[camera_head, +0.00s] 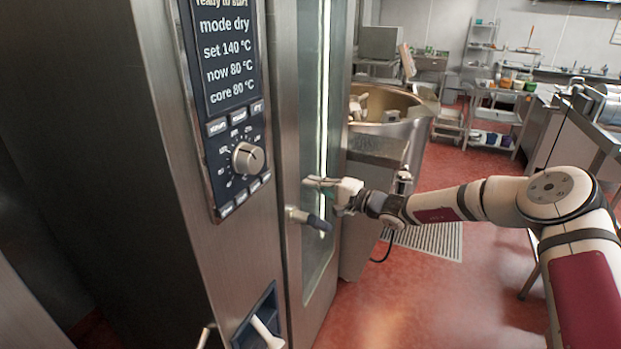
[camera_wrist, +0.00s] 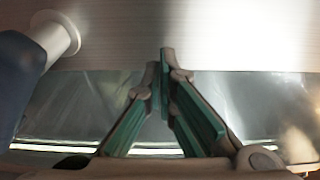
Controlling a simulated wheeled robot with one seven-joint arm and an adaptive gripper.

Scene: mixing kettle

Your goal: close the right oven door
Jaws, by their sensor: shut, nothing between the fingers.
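The right oven door (camera_head: 287,120) is a steel-framed door with a tall glass pane, right of the control panel. It looks roughly in line with the panel; I cannot tell if it is fully shut. Its handle (camera_head: 309,219) has a metal mount and a dark grip. My gripper (camera_head: 308,181) is shut and empty, just above the handle, with its fingertips at or close to the door. In the wrist view the green-padded fingers (camera_wrist: 164,58) meet over the steel frame's edge (camera_wrist: 225,35), and the handle (camera_wrist: 30,60) is at left. Contact cannot be told.
The control panel (camera_head: 225,100) with a display and knob is on the oven front. A large kettle (camera_head: 385,105) stands behind the door. A floor grate (camera_head: 430,240) lies beyond my arm. A steel counter (camera_head: 600,135) is at right; the red floor between is mostly clear.

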